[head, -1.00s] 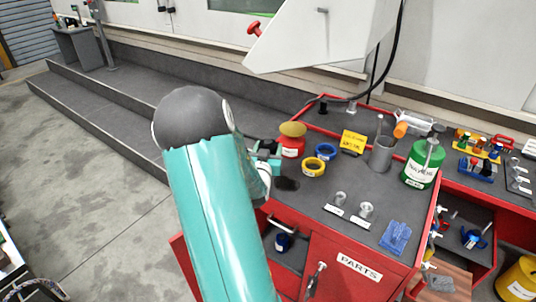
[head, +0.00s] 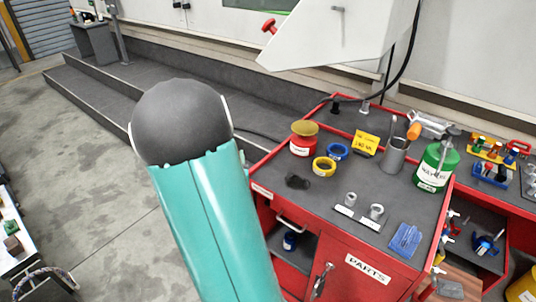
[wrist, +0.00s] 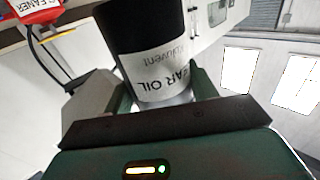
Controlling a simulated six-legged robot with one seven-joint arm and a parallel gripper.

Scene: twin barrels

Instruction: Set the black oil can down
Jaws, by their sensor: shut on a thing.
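The black oil can (wrist: 150,30) fills the top middle of the wrist view. It is a black cylinder with a white label reading "EAR OIL", which appears upside down. My gripper (wrist: 163,88) is shut on it, with a green jaw on each side of the label end. In the head view the can and my gripper are hidden behind my teal arm. I cannot tell how high the can is.

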